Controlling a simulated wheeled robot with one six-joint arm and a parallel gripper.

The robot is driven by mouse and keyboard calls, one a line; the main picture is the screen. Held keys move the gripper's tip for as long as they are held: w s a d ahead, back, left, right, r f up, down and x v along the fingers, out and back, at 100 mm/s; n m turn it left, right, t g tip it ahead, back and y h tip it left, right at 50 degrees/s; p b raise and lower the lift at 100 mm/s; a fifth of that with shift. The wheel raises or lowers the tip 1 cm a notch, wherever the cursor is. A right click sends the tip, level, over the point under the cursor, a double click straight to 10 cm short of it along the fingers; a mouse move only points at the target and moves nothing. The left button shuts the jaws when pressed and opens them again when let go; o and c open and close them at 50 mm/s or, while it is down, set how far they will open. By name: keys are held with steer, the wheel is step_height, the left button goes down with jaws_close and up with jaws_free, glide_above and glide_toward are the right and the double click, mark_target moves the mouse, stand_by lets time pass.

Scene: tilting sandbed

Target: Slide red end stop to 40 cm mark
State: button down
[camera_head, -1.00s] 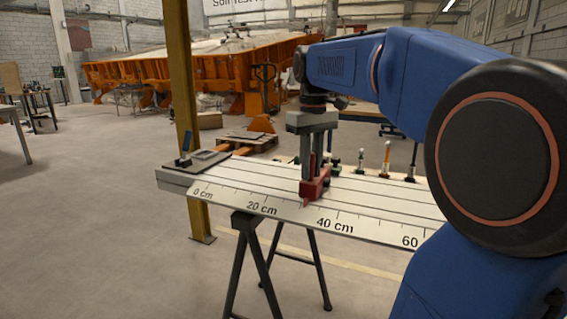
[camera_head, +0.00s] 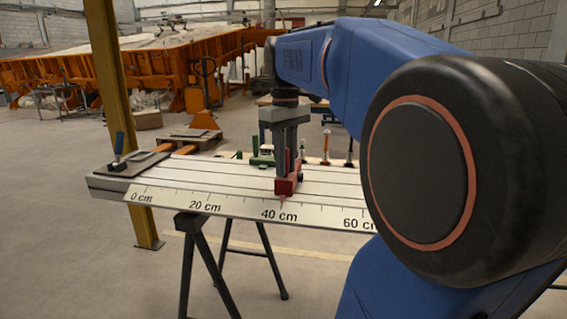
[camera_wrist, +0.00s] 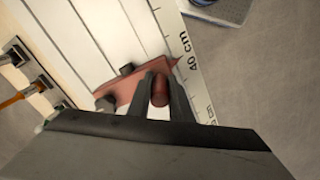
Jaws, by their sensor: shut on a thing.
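The red end stop (camera_head: 287,187) sits on the pale slotted board (camera_head: 215,178), above the "40 cm" label (camera_head: 279,216) on the scale along the front edge. In the wrist view the red end stop (camera_wrist: 128,92) lies across the board's slots, and its pointed tip is right beside the "40 cm" label (camera_wrist: 186,50). Exact alignment with the tick is too small to tell. My gripper (camera_head: 288,170) points down from above. In the wrist view my gripper (camera_wrist: 162,88) is shut on the stop's upright red knob, one finger on each side.
A grey plate with a blue-handled part (camera_head: 120,145) is at the board's left end. Small clamps and posts (camera_head: 326,146) stand behind the board. A yellow post (camera_head: 108,85) rises behind the left end. Black trestle legs (camera_head: 190,250) support the board.

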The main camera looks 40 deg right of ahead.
steer(key=c, duration=1.6)
jaws_free()
steer(key=shift+r, duration=0.1)
step_height(320, 180, up, 17)
steer(key=shift+r, duration=0.1)
steer(key=s+a+f+t, duration=0.1)
steer(key=s+a+f, duration=0.3)
steer(key=f, duration=0.8)
steer(key=s+a+f+t, duration=0.2)
steer(key=a+f, duration=0.5)
steer(key=f, duration=0.6)
steer(key=s+a+f+t, duration=0.1)
steer(key=s+a+f, duration=0.4)
steer(key=f, duration=0.8)
steer(key=shift+s+a+f+m+t, duration=0.2)
steer(key=shift+s+a+m+t, duration=0.15)
steer(key=shift+a, duration=0.25)
